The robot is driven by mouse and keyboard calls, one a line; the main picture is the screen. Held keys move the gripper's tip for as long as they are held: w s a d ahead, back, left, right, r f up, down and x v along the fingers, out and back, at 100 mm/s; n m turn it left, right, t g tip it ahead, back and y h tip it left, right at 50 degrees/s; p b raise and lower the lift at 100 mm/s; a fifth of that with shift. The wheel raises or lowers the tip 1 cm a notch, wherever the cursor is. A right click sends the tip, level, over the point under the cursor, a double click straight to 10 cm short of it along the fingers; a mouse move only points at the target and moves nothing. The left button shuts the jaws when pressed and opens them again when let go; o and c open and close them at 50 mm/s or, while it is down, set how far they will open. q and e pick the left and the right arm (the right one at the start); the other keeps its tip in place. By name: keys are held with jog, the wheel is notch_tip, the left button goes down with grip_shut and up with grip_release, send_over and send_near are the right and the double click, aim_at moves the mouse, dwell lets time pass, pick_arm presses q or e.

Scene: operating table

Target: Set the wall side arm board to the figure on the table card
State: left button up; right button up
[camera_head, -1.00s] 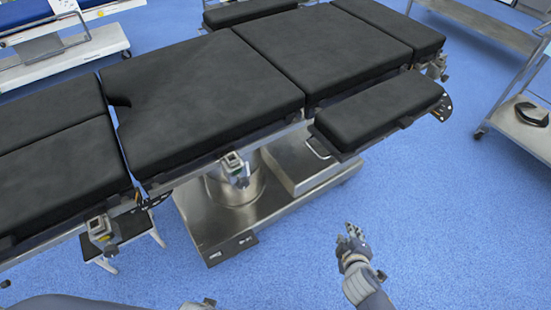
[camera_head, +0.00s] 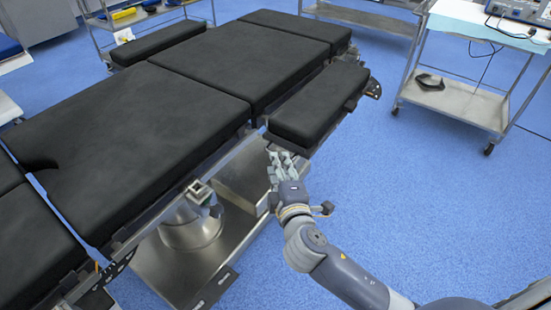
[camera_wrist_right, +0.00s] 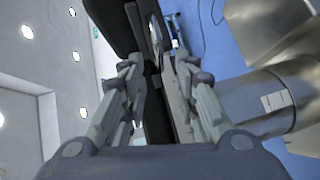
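The near-side arm board (camera_head: 318,105) is a black padded board along the right side of the operating table (camera_head: 145,115). A second arm board (camera_head: 158,42) is on the far side. I cannot tell which is the wall side one. A small white card (camera_head: 124,36) shows beyond the far board; its figure is too small to read. My right gripper (camera_head: 277,160) is at the near board's front end, by its metal handle, which it partly hides. In the wrist view its fingers (camera_wrist_right: 160,72) are apart, with a metal part between them. I cannot tell whether they touch it. My left gripper is out of view.
The metal table base (camera_head: 195,245) and column stand left of my right arm. A steel cart (camera_head: 455,102) with a dark item on its lower shelf stands at the right. Blue floor is clear between the cart and the table.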

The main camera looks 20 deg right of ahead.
jog(key=shift+w+d+f, duration=0.1)
jog(key=shift+w+f, duration=0.1)
jog(key=shift+w, duration=0.85)
jog(key=shift+w+d+f, duration=0.1)
jog(key=shift+w+f, duration=0.05)
jog(key=shift+w, duration=0.85)
grip_shut()
